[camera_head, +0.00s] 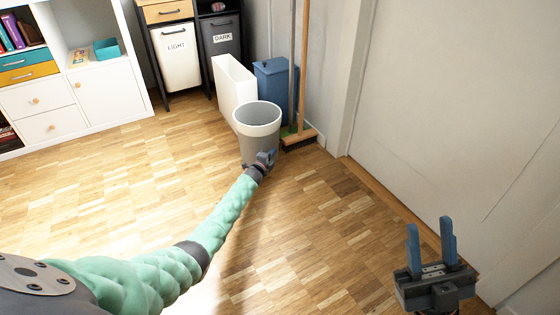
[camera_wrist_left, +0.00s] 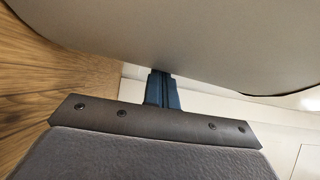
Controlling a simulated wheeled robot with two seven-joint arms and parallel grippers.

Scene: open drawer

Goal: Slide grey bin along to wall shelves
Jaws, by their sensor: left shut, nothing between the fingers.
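The grey bin (camera_head: 254,148) stands upright on the wood floor, with a paler band round its open top. My left gripper (camera_head: 268,157) is at the bin's lower near side, to the right of its middle. In the left wrist view its blue fingers (camera_wrist_left: 162,90) are together and empty, right up against the bin's grey side (camera_wrist_left: 190,35); I cannot tell if they touch. My right gripper (camera_head: 430,241) is open and empty, at the lower right, away from the bin. The white wall shelves (camera_head: 107,98) stand at the upper left.
A white slim box (camera_head: 233,82) and a blue bin (camera_head: 275,85) stand behind the grey bin. A broom (camera_head: 300,139) leans by the wall to its right. Labelled laundry bins (camera_head: 177,60) stand beside the shelves. The floor (camera_head: 130,170) left of the grey bin is clear.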

